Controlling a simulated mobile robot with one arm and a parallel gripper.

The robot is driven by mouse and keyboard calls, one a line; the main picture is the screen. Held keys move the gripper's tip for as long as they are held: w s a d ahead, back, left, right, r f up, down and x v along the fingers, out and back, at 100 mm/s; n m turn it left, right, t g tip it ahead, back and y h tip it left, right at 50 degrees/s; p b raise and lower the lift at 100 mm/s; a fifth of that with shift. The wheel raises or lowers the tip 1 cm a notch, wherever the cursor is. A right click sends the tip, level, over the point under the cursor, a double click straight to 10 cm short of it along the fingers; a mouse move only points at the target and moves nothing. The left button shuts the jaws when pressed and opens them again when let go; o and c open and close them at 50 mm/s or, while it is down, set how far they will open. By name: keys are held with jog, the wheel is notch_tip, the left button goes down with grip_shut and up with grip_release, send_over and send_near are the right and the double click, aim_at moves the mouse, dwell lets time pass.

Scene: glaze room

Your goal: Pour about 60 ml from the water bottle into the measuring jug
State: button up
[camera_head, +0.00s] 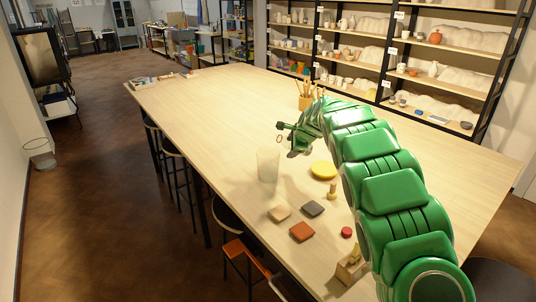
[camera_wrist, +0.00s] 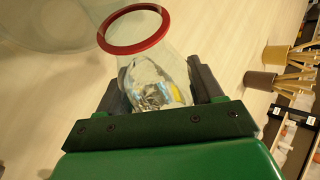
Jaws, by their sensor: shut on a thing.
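My gripper (camera_wrist: 160,95) is shut on a clear bottle (camera_wrist: 150,78) with a red ring at its mouth. In the head view, the bottle's ring (camera_head: 279,140) shows small at the end of my arm, and the bottle looks tipped over to the left. The measuring jug (camera_head: 268,164), clear and upright, stands on the table just below and left of the bottle's mouth. Part of a large clear round shape, likely the jug (camera_wrist: 50,22), shows at the top left of the wrist view. I see no stream of water. The water levels in both are too faint to tell.
A brush pot (camera_head: 305,102) stands behind my arm.

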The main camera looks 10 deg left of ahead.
jog(key=shift+w+d+f+n+t+h, duration=0.25)
jog(key=shift+d+n+t+h, duration=0.25)
jog(key=shift+h, duration=0.4)
jog(key=r, duration=0.2)
jog(key=a+r+t+h, duration=0.1)
jog(key=shift+s+r+n, duration=0.15)
jog(key=shift+s+n, duration=0.15)
jog(key=shift+f, duration=0.2)
jog(key=shift+w+d+n+t+h, duration=0.1)
jog(key=shift+n+t+h, duration=0.2)
jog(key=shift+t+h, duration=0.2)
jog(key=shift+d+r+n+t+h, duration=0.1)
jog(key=shift+r+n+t+h, duration=0.3)
jog(key=shift+r+h, duration=0.25)
dwell(1.8)
jog(key=shift+f+m+g+y, duration=0.4)
jog(key=shift+f+y, duration=0.15)
jog(key=shift+f, duration=0.1)
jog(key=shift+r+m+g+y, duration=0.1)
jog(key=shift+m+g+y, duration=0.2)
jog(key=shift+g+y, duration=0.3)
jog(key=shift+w+d+f+m+y, duration=0.1)
jog(key=shift+d+f+m+y, duration=0.1)
jog(key=shift+f, duration=0.4)
jog(key=shift+w+d+f+m+y, duration=0.1)
jog(key=shift+f+y, duration=0.1)
jog(key=shift+f, duration=0.4)
